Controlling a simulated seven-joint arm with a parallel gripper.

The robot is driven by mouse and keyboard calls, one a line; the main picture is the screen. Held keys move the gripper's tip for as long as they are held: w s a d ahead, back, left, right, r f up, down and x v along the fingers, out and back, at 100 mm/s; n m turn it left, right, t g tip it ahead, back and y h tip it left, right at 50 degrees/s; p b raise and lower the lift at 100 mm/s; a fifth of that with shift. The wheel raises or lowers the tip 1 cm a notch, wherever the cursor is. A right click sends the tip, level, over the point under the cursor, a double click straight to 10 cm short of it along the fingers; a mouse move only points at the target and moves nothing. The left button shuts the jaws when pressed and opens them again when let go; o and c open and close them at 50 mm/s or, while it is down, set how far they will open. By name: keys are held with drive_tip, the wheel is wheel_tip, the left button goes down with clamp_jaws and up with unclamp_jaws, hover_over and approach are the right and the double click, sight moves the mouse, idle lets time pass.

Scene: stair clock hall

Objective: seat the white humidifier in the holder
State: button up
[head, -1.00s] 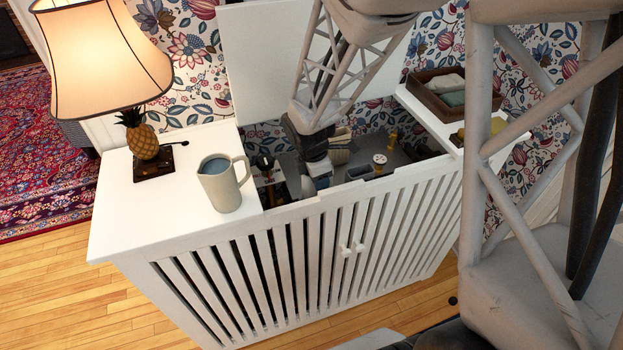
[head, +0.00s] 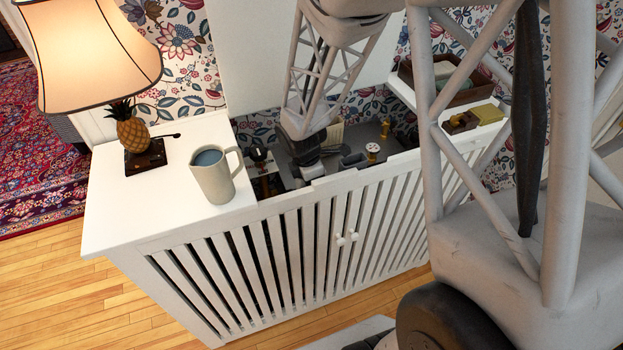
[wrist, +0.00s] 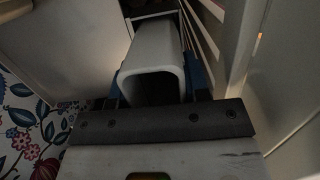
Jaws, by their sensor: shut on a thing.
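In the wrist view, the white humidifier (wrist: 151,52) is a pale, rounded-square body with a dark hollow end facing the camera. My gripper (wrist: 158,78) is shut on it, with blue finger parts on both sides. A dark opening with a pale rim (wrist: 152,17) lies just beyond its far end. It may be the holder, but I cannot tell, nor whether the two touch. In the head view, my gripper (head: 312,172) reaches down inside the white slatted cabinet, behind its front. The humidifier is mostly hidden there.
The cabinet's slatted front (head: 300,240) and walls closely surround my gripper. A jug (head: 213,175) and pineapple lamp (head: 132,130) stand on the left top. A brown tray (head: 440,84) sits on the right shelf.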

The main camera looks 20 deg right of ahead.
drive_tip(key=shift+f, duration=0.15)
drive_tip(key=o, duration=1.1)
drive_tip(key=shift+a+r, duration=0.3)
drive_tip(key=shift+r, duration=1.75)
drive_tip(key=shift+a+r, duration=0.3)
drive_tip(key=shift+r, duration=1.7)
drive_tip(key=shift+a+r, duration=0.3)
drive_tip(key=shift+r, duration=1.75)
